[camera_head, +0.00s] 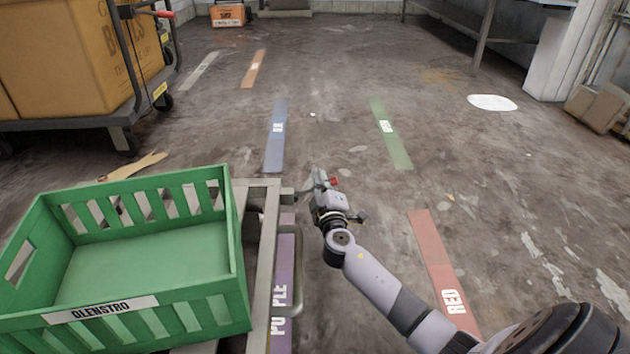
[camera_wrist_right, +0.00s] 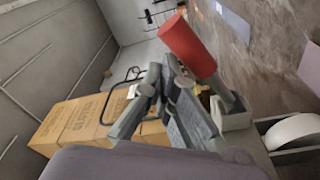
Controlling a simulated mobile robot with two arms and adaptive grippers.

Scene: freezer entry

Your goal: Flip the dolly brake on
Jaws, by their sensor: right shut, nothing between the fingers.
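The dolly (camera_head: 262,262) is a grey metal frame under a green crate at the lower left of the head view. The brake lever has a red grip; its red end (camera_head: 335,181) shows just right of my right gripper (camera_head: 319,176) near the dolly's far right corner. In the wrist view the red grip (camera_wrist_right: 192,45) stands tilted, close beside the fingers of my right gripper (camera_wrist_right: 163,78). The fingers are shut with nothing between them. I cannot tell whether they touch the lever. A pale dolly wheel (camera_wrist_right: 295,131) shows at right. My left gripper is not in view.
The green crate (camera_head: 238,250) is empty. A cart (camera_head: 70,124) with large cardboard boxes (camera_head: 75,60) stands at the upper left. Coloured strips mark the floor, including a red strip (camera_head: 437,258). The floor right of the dolly is clear. A metal table (camera_head: 500,30) stands at the back right.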

